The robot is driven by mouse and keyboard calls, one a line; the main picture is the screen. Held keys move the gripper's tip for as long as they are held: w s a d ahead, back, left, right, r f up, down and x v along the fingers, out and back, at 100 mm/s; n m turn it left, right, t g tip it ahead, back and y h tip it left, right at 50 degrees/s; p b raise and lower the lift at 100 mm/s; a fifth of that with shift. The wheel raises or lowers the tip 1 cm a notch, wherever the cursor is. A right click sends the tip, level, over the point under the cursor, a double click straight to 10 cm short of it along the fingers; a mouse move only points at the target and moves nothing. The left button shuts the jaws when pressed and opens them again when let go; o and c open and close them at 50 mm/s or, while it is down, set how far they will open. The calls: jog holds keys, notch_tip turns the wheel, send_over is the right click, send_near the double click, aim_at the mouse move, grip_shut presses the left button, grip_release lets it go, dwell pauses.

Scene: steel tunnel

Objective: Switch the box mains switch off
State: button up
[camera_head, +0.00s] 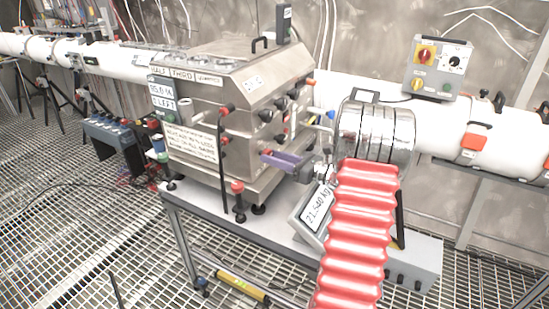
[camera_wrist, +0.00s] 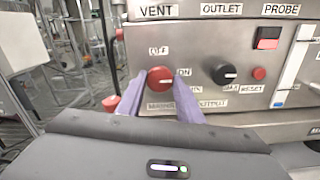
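The mains switch is a round red knob (camera_wrist: 160,79) on the steel box's front panel. An OFF label is above it, an ON label to its right and a partly covered MAINS label below. A pale mark on the knob seems to point right, towards ON. My gripper (camera_wrist: 162,82) has its two purple fingers apart, one on each side of the knob, with the tips close to its edges. I cannot tell whether they touch it. In the head view my gripper (camera_head: 266,155) reaches the right side of the steel box (camera_head: 215,70), where the knob is hidden.
A black output knob (camera_wrist: 225,74), a small red reset button (camera_wrist: 259,73) and a red-and-black rocker switch (camera_wrist: 267,39) are to the right. A red knob (camera_wrist: 111,103) sticks out at lower left. A grey control box (camera_head: 437,68) stands on the white pipe behind.

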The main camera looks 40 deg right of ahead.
jog(key=c, duration=0.4)
jog(key=shift+d, duration=0.15)
jog(key=shift+c, duration=0.7)
